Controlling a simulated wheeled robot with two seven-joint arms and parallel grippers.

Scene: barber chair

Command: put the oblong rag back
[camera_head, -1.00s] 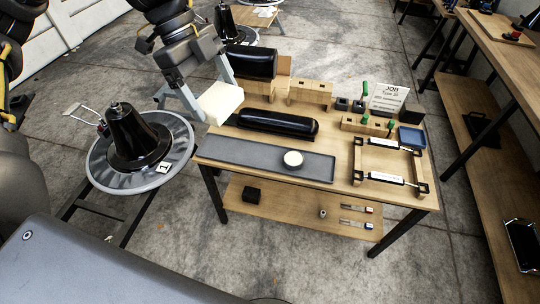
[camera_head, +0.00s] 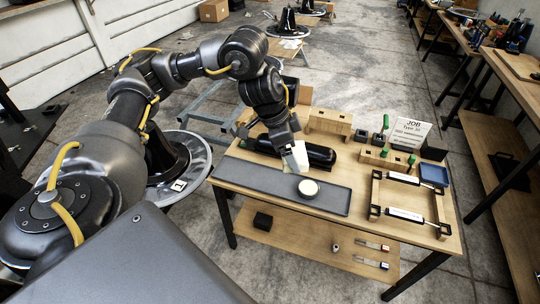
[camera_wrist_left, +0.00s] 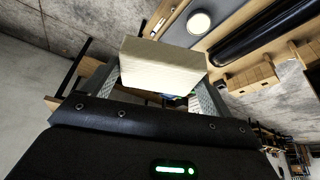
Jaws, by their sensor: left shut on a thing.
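The oblong rag, a cream block (camera_head: 302,154), is held in my left gripper (camera_head: 291,150), which is shut on it. In the head view it appears over the back edge of the long grey tray (camera_head: 250,178), in front of the black cushion. The height of the rag above the tray is hard to tell. In the left wrist view the rag (camera_wrist_left: 162,66) sits between both fingers. A round white pad (camera_head: 308,188) lies on the right part of the tray. My right gripper is not in view.
A black cushion (camera_head: 320,154) lies behind the tray. A wooden frame with two white-labelled bars (camera_head: 405,181), a blue tray (camera_head: 434,174) and a job sign (camera_head: 411,132) stand to the right. The tray's left part is bare. A lower shelf (camera_head: 300,240) holds small parts.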

